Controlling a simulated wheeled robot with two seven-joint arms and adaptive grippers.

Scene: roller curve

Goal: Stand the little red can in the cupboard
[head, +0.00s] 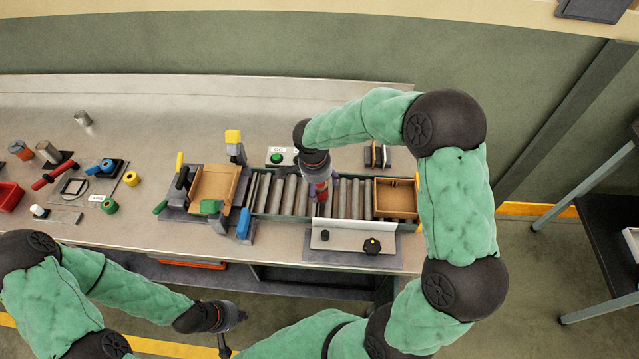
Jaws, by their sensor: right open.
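A small red item (321,192), perhaps the little red can, shows just below my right gripper (320,182) on the roller track. The gripper hides most of it, so I cannot tell its full shape or whether they touch. My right gripper points down over the rollers and is open. An orange-red can (18,148) stands at the far left of the bench. My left gripper (233,336) is low in front of the bench, away from the objects; its fingers look spread. I cannot clearly identify a cupboard; a dark open space (310,278) shows under the bench.
The roller track (347,198) runs between a tan tray fixture (213,186) and a wooden box (397,197). A metal plate with a black knob (350,238) stands in front. A green button box (281,157) is behind. Several tools and parts crowd the left bench.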

